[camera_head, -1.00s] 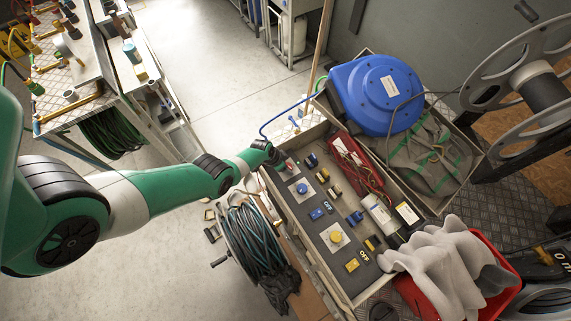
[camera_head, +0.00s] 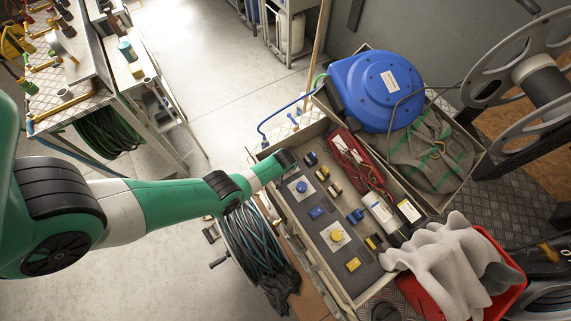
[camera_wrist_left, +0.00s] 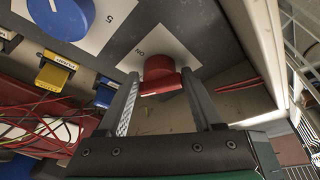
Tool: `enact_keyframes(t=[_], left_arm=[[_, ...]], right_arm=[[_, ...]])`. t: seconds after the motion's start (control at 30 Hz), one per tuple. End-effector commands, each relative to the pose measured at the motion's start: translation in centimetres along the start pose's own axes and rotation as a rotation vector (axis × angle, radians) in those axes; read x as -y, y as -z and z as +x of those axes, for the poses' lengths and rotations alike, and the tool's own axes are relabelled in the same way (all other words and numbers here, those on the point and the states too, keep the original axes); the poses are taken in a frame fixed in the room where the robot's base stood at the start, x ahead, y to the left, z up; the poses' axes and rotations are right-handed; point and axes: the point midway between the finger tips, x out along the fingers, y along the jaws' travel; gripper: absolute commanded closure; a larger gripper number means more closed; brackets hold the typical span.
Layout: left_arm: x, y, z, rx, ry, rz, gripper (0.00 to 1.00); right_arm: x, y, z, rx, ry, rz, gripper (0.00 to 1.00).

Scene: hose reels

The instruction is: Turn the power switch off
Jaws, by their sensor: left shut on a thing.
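The power switch is a red knob (camera_wrist_left: 160,76) on a white plate (camera_wrist_left: 140,52) on the dark panel (camera_head: 321,217). Lettering on the plate reads ON, upside down in the left wrist view. My left gripper (camera_wrist_left: 158,84) is shut on the red knob, one finger on each side of it. In the head view my left gripper (camera_head: 287,160) is at the upper end of the panel and hides the red knob. My right gripper is in neither view.
A blue knob (camera_head: 301,186) and a yellow knob (camera_head: 336,235) sit farther along the panel. A red tray (camera_head: 362,165) of cables lies beside it. A blue hose reel (camera_head: 376,90) stands behind. A grey cloth (camera_head: 450,260) covers a red bin.

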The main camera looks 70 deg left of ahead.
Motion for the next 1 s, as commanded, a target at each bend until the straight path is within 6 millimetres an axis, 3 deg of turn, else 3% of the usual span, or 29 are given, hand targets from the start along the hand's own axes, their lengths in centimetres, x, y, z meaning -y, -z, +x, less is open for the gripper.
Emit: enact_keyframes(t=[0.5, 1.0], left_arm=[[-0.32, -0.05, 0.2, 0.003, 0.141, -0.34, 0.88], [-0.3, -0.08, 0.12, 0.004, 0.168, -0.411, 0.88]], right_arm=[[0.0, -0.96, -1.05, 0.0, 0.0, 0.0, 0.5], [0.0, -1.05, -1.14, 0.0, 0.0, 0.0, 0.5]])
